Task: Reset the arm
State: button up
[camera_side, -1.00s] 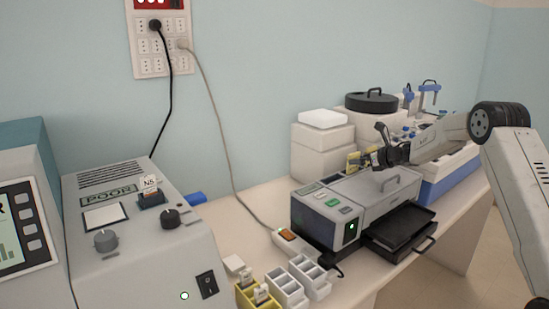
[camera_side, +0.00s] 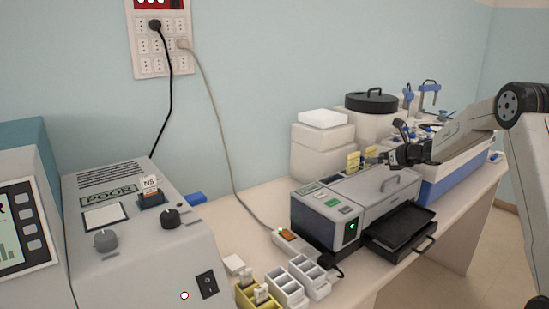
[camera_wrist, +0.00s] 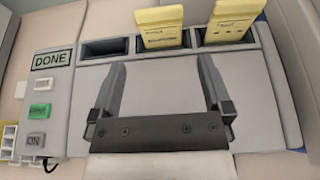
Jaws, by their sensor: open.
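My gripper (camera_side: 380,158) is open over the back of the grey staining machine (camera_side: 335,205). In the wrist view my gripper (camera_wrist: 162,62) has its two fingers apart with nothing between them, above the machine's grey top (camera_wrist: 165,90). Two yellow slide holders (camera_wrist: 162,28) (camera_wrist: 232,22) stand in slots along the machine's edge, ahead of the fingers. The slot to their left (camera_wrist: 105,47) is empty. The yellow holders also show in the side view (camera_side: 353,161), near the fingertips. The machine's display (camera_wrist: 52,60) reads DONE.
A dark tray (camera_side: 400,225) sticks out at the machine's front. White boxes (camera_side: 322,145) stand behind it. White and yellow racks (camera_side: 287,288) stand at the front. A grey device labelled POOR (camera_side: 135,240) is at the left, with a slide labelled N5 (camera_side: 150,185).

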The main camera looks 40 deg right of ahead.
jog(key=shift+a, duration=0.1)
